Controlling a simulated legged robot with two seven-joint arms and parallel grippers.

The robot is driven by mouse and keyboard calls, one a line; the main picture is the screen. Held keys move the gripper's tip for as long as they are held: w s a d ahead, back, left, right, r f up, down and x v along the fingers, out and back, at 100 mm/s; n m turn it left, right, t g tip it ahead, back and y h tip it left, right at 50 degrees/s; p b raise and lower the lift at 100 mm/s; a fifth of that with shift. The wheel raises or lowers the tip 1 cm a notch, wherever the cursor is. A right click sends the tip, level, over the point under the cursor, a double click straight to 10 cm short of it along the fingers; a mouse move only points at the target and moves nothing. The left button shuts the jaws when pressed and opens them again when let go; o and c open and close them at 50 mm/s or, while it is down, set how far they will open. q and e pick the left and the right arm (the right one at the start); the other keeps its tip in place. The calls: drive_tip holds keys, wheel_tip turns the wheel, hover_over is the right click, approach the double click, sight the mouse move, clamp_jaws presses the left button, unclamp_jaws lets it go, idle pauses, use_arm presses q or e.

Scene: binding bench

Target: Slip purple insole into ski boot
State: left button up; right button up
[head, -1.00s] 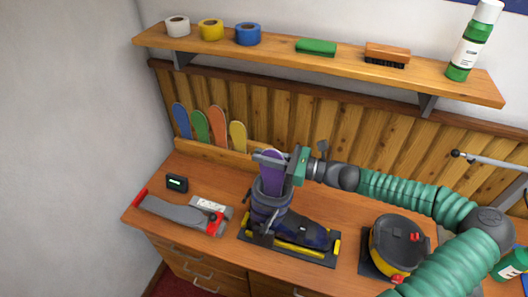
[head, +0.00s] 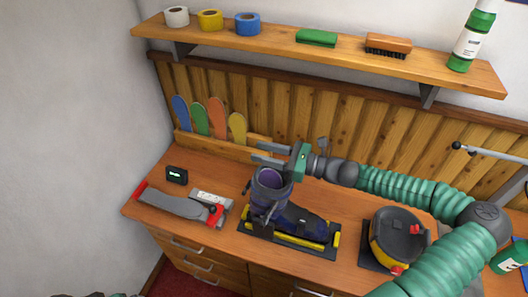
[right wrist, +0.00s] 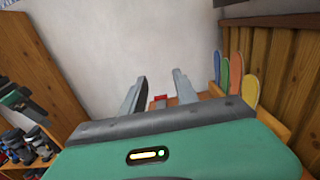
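The purple insole (head: 270,178) sits down inside the shaft of the dark ski boot (head: 303,226); only its upper part shows within the cuff opening, and the rest is hidden. The boot stands upright in a black and yellow holder (head: 283,241) on the bench. My right gripper (head: 257,149) is open and empty, just above and behind the boot cuff, apart from the insole. In the right wrist view its two fingers (right wrist: 158,92) stand apart with nothing between them.
Other insoles (head: 217,118) stand in a wooden rack (head: 215,144) behind the boot. A grey and red tool (head: 175,208) and small black device (head: 177,175) lie left; a round black and yellow machine (head: 397,240) is right. A shelf (head: 350,65) hangs above.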

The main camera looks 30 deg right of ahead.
drive_tip(key=shift+s+d+f, duration=0.1)
drive_tip(key=shift+s+d, duration=0.1)
drive_tip(key=shift+d, duration=0.05)
drive_tip(key=b+v, duration=0.3)
drive_tip(key=v, duration=1.3)
drive_tip(key=shift+d, duration=0.15)
